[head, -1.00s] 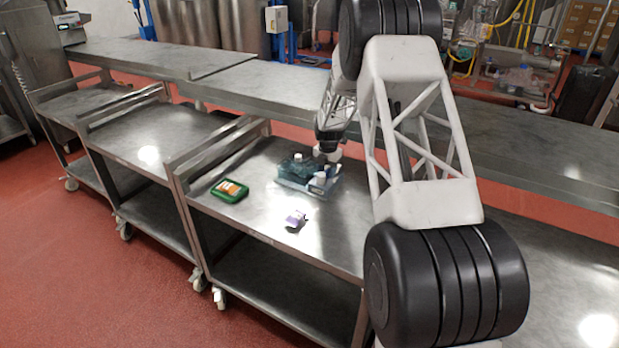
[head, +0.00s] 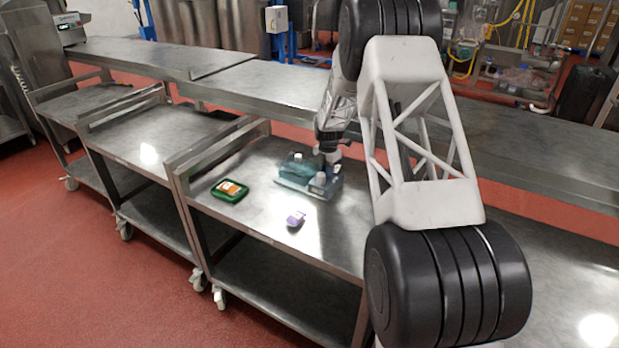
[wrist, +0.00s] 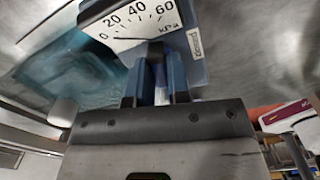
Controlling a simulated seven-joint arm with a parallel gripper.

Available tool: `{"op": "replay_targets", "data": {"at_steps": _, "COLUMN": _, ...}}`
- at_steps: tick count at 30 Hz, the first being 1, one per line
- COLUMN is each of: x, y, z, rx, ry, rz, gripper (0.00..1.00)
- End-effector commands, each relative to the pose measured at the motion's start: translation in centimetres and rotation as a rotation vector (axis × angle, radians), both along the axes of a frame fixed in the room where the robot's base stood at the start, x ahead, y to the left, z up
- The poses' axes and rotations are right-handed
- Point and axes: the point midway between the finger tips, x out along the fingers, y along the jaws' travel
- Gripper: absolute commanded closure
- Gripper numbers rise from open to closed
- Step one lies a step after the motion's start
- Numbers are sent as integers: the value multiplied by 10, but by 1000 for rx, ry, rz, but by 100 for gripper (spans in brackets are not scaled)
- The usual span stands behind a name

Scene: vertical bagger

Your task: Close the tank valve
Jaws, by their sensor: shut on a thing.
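The tank (head: 293,182) is a translucent blue-teal vessel on the middle of the steel cart top. Its blue body (wrist: 75,65) fills the left of the wrist view. A white gauge (wrist: 140,22) marked in kPa shows at the top of the wrist view, just beyond the fingers. My gripper (wrist: 160,85) has blue fingers shut on a narrow pale part below the gauge. I cannot tell for certain that this part is the valve, as the fingers hide most of it. In the head view my gripper (head: 328,166) reaches down at the tank's right side.
A green case (head: 230,190) with an orange-and-white label lies to the left on the cart. A small purple-and-white item (head: 296,219) lies in front of the tank. A long steel bench (head: 265,95) runs behind the cart. The cart top's front left is clear.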

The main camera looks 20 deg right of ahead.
Motion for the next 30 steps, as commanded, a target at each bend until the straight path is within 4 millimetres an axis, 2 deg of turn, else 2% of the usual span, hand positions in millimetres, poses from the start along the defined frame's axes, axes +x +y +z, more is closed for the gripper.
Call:
{"op": "replay_targets", "data": {"at_steps": 11, "x": 1, "y": 1, "z": 1, "rx": 0, "ry": -1, "rz": -18, "gripper": 100}}
{"op": "replay_targets", "data": {"at_steps": 22, "x": 1, "y": 1, "z": 1, "rx": 0, "ry": -1, "rz": -204, "gripper": 100}}
{"op": "replay_targets", "data": {"at_steps": 30, "x": 1, "y": 1, "z": 1, "rx": 0, "ry": -1, "rz": -223, "gripper": 100}}
